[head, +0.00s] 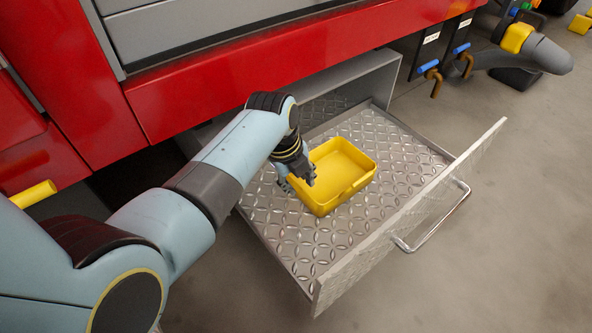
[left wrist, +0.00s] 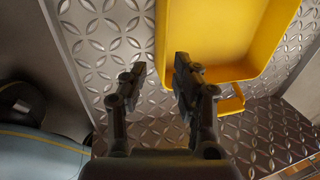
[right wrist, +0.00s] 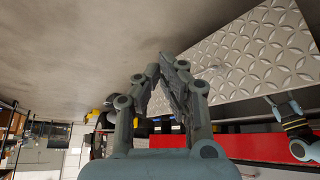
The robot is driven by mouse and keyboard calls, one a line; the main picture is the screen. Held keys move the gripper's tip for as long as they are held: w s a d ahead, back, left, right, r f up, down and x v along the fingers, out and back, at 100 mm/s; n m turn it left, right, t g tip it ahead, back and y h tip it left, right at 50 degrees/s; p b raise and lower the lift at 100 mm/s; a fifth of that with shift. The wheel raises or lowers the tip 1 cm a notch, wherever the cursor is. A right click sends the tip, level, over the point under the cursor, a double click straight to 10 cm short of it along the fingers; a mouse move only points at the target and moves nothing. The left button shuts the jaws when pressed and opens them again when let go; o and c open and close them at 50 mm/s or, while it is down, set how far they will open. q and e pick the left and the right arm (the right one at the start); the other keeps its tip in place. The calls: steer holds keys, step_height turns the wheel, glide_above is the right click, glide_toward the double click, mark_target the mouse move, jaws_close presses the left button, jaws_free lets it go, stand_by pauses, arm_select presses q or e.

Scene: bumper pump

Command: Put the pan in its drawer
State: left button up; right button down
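The yellow pan (head: 345,167) is a shallow rectangular tray. It sits on the patterned metal floor of the pulled-out drawer (head: 300,240), and also shows in the left wrist view (left wrist: 215,35) with a small loop on one side. My left gripper (head: 299,181) is at the pan's left wall. In the left wrist view (left wrist: 158,70) its fingers are apart, with the wall's edge showing between them; contact cannot be told. My right gripper (right wrist: 161,66) appears shut with nothing visible in it. It is outside the head view, away from the pan.
The drawer front (head: 415,215) has a metal bar handle (head: 440,220). A red cabinet body (head: 230,80) overhangs the drawer's back. Hooks with blue tops (head: 430,70) hang at the upper right, near a grey piece with a yellow band (head: 517,38). Floor right of the drawer is clear.

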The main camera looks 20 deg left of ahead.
arm_select(q)
steer(key=shift+s+a+r+p, duration=0.15)
steer(key=shift+r+p, duration=0.2)
steer(key=shift+r, duration=0.3)
arm_select(e)
steer(key=shift+s+r+g, duration=0.25)
steer(key=shift+r+g, duration=0.05)
steer(key=shift+r, duration=0.2)
steer(key=shift+s+r+g, duration=0.2)
steer(key=shift+r+g, duration=0.1)
steer(key=shift+r, duration=0.15)
arm_select(q)
steer(key=s+a+r+n+t+y, duration=0.1)
steer(key=s+a+n, duration=0.2)
steer(key=s+n, duration=0.3)
steer(key=s+a+r+n, duration=0.2)
steer(key=s+a+n, duration=0.25)
steer(key=s, duration=0.35)
steer(key=s+a+r+n+t+y, duration=0.1)
steer(key=s+a+n, duration=0.2)
steer(key=s+n, duration=0.3)
steer(key=s+r+n, duration=0.7)
steer(key=r, duration=0.1)
steer(key=shift+s+a+r, duration=0.15)
steer(key=shift+s+a, duration=0.15)
steer(key=shift+s, duration=0.1)
arm_select(e)
steer(key=shift+w, duration=0.1)
